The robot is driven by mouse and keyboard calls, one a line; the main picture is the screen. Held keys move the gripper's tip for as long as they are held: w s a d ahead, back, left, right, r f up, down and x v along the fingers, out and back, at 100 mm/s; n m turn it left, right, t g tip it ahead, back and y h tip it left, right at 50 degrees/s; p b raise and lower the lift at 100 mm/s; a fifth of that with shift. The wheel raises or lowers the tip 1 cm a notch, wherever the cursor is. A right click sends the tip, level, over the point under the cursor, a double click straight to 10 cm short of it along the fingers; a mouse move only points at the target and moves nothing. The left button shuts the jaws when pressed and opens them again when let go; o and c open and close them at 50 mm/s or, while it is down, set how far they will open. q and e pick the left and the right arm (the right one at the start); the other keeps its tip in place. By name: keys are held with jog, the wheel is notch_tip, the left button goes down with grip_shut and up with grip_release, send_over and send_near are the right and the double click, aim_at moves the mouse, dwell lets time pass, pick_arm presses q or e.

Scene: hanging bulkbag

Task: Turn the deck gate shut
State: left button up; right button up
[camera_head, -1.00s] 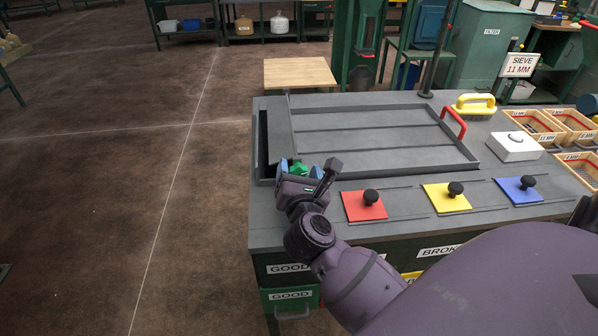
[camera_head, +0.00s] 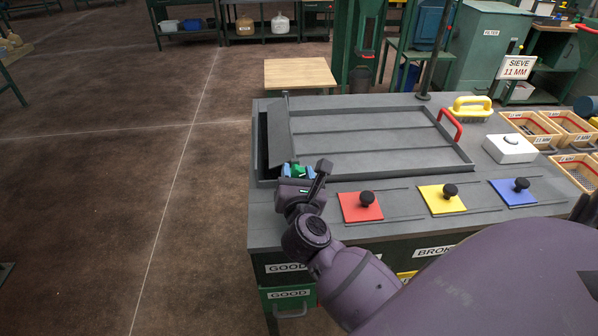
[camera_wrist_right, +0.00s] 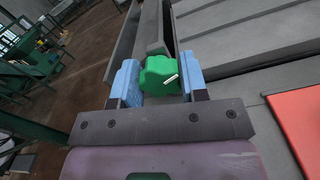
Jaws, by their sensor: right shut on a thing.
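The deck gate (camera_head: 279,137) is a narrow grey flap along the left end of the grey deck tray, beside a dark slot. It also shows in the right wrist view (camera_wrist_right: 152,28). A green knob (camera_wrist_right: 159,75) is at its near end. My right gripper (camera_head: 298,171) is at the tray's near left corner. Its blue fingers are on either side of the green knob and shut on it, as the right wrist view shows (camera_wrist_right: 160,84). The knob's underside is hidden. My left gripper is not in view.
The deck tray (camera_head: 370,130) has a red handle (camera_head: 450,124) at its right. Red (camera_head: 350,211), yellow (camera_head: 432,205) and blue (camera_head: 505,196) plates with black knobs lie along the front. A white box (camera_head: 510,149) and several sieve trays stand at the right. Floor is clear at left.

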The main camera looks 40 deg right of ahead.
jog(key=n+p, duration=0.2)
jog(key=p, duration=0.1)
jog(key=shift+r+n, duration=0.3)
jog(key=shift+r, duration=0.05)
jog(key=shift+n+p, duration=0.4)
jog(key=n+p, duration=0.6)
jog(key=shift+f+p, duration=0.2)
jog(key=shift+p, duration=0.1)
jog(key=shift+n+p, duration=0.4)
jog(key=shift+n, duration=0.2)
jog(key=shift+f+n+p, duration=0.1)
jog(key=shift+n+p, duration=0.5)
jog(key=shift+a+f+n+p, duration=0.1)
jog(key=shift+n+p, duration=0.5)
jog(key=shift+n, duration=0.2)
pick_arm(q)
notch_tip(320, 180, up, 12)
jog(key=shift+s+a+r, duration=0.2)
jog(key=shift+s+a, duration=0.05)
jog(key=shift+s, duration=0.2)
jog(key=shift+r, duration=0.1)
